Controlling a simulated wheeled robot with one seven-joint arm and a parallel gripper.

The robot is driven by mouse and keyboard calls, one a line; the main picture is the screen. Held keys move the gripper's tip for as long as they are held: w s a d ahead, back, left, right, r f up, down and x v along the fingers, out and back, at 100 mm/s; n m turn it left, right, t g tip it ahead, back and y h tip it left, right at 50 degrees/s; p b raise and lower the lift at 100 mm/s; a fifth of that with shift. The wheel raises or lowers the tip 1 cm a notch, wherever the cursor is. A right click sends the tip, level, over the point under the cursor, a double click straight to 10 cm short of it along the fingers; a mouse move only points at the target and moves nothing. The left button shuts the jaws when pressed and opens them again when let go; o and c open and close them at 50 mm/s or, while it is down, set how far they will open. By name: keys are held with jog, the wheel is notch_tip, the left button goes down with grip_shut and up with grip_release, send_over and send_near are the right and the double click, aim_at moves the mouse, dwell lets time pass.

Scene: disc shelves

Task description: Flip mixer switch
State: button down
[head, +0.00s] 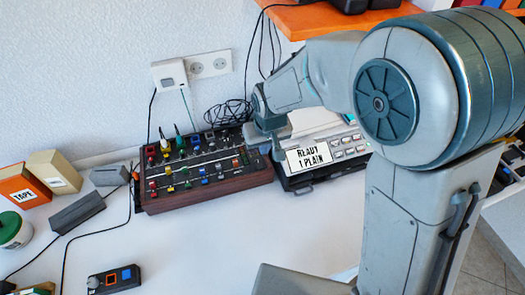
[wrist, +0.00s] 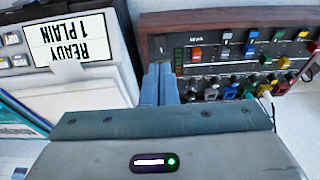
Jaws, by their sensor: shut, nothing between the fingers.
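The mixer (head: 208,196) is a dark panel with wooden sides and several coloured knobs and sliders, lying on the white table in the head view. In the wrist view the mixer (wrist: 215,57) fills the upper right. My gripper (head: 277,150) is at the mixer's right end in the head view, partly hidden by my arm. In the wrist view my gripper (wrist: 168,70) has its blue-grey fingers together and empty, over the mixer's near end corner. I cannot tell whether the fingertips touch it. I cannot single out the switch; the fingers may cover it.
A device with a "READY 1 PLAIN" display (head: 308,157) stands close beside the mixer and gripper. Cables plug into the mixer and a wall outlet (head: 209,64). An orange shelf (head: 325,20) is above. A grey block (head: 78,213) and a tape box (head: 23,187) lie left.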

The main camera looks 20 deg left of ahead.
jog(key=shift+v, duration=0.75)
jog(key=shift+s, duration=0.1)
jog(key=s+d+r+m, duration=0.2)
jog(key=d+r, duration=0.1)
jog(key=d, duration=0.5)
jog(key=s+d+r+m, duration=0.1)
jog(key=d+r, duration=0.3)
jog(key=d, duration=0.4)
jog(key=s+d+r+m+h, duration=0.1)
jog(key=s+d+r+m, duration=0.1)
jog(key=s+d, duration=0.8)
jog(key=shift+s+d+m+t+h, duration=0.25)
jog(key=shift+d+m+t+h, duration=0.05)
jog(key=shift+d+m, duration=0.5)
